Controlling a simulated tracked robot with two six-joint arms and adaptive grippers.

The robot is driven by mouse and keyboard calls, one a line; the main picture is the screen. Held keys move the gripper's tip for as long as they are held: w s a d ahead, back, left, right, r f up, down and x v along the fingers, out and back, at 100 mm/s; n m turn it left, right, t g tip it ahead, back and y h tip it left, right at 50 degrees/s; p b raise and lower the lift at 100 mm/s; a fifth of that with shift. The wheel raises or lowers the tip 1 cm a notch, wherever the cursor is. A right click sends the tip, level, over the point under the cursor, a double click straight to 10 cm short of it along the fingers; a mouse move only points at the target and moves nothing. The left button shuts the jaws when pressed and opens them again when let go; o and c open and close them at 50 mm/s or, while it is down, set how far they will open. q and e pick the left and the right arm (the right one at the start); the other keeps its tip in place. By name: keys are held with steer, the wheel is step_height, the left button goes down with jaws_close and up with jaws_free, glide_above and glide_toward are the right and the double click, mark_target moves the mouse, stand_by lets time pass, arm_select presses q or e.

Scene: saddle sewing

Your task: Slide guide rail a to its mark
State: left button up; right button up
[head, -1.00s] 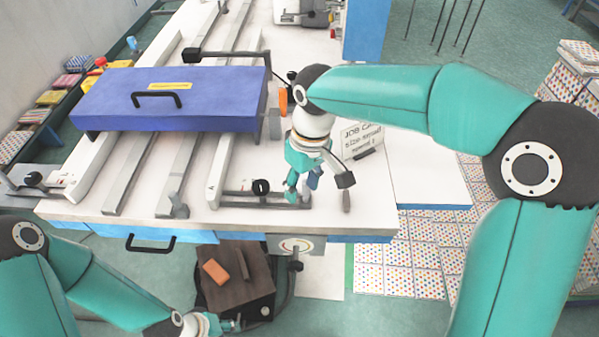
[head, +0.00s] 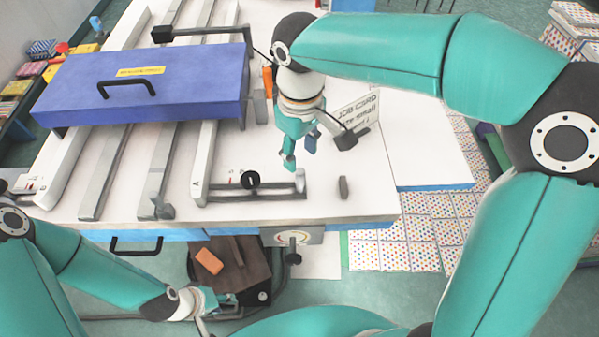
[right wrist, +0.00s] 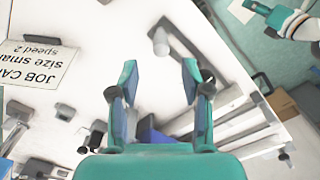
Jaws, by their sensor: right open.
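Guide rail a (head: 205,160), a long pale bar with a small letter on its near end, lies on the white table and runs back under the blue cover. A bracket with a black knob (head: 250,180) and an upright grey post (head: 300,181) extends right from its near end. My right gripper (head: 299,156) is open and empty, above and behind the post in the head view. In the right wrist view its fingers (right wrist: 160,84) are apart, with a pale post (right wrist: 160,40) beyond them. My left gripper (head: 218,303) is low, before the table; its jaws are unclear. I cannot pick out the mark with certainty.
The blue cover (head: 145,85) with a black handle stands over several parallel rails. A job card (head: 357,112) stands behind the right gripper. A small grey peg (head: 343,187) is right of the post. The table's front right is mostly clear.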

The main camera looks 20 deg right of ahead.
mark_target(300, 170)
step_height(300, 170, down, 8)
steer(key=shift+r, duration=0.25)
steer(key=shift+c, duration=0.4)
jaws_close()
